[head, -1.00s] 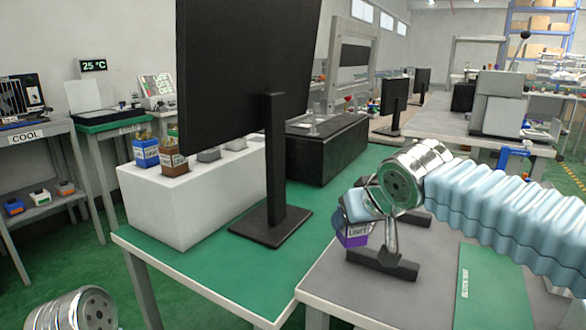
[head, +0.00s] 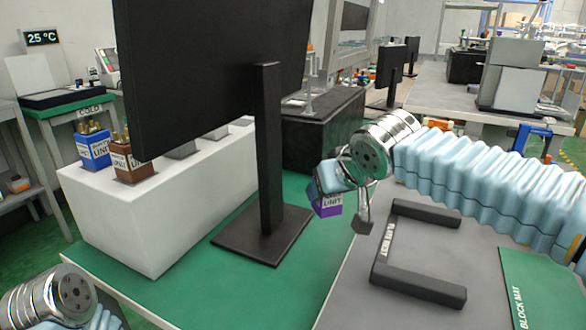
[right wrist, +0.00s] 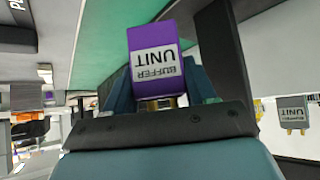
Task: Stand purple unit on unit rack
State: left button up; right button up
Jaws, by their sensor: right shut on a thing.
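The purple unit (head: 328,204) has a white label reading "BUFFER UNIT". My right gripper (head: 340,180) is shut on it and holds it in the air over the green table, just left of the grey table. In the right wrist view the purple unit (right wrist: 153,62) sits between the fingers, its label upside down there. The unit rack, a white block (head: 150,215), stands on the green table at the left. A blue unit (head: 94,146) and a brown unit (head: 128,160) stand in its top. My left gripper is out of frame; only its wrist shows at the lower left.
A black monitor (head: 215,70) on a stand (head: 265,235) is between my right gripper and the rack, hiding part of the rack. A dark U-shaped bracket (head: 418,288) and a green block mat (head: 540,285) lie on the grey table.

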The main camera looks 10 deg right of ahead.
aim_at(332, 203)
notch_tip(332, 203, down, 4)
jog(key=shift+f+b, duration=0.2)
jog(key=shift+b, duration=0.75)
jog(key=w+a+p, duration=0.1)
jog(key=w, duration=0.5)
jog(key=w+a+p, duration=0.1)
jog(key=w+p, duration=0.1)
jog(key=w, duration=0.3)
jog(key=w+a+p, duration=0.1)
jog(key=w, duration=0.5)
jog(key=shift+w+a+p, duration=0.3)
jog(key=shift+p, duration=0.05)
jog(key=shift+f, duration=1.8)
jog(key=o, duration=1.1)
jog(key=shift+f, duration=0.15)
jog(key=shift+o, duration=0.2)
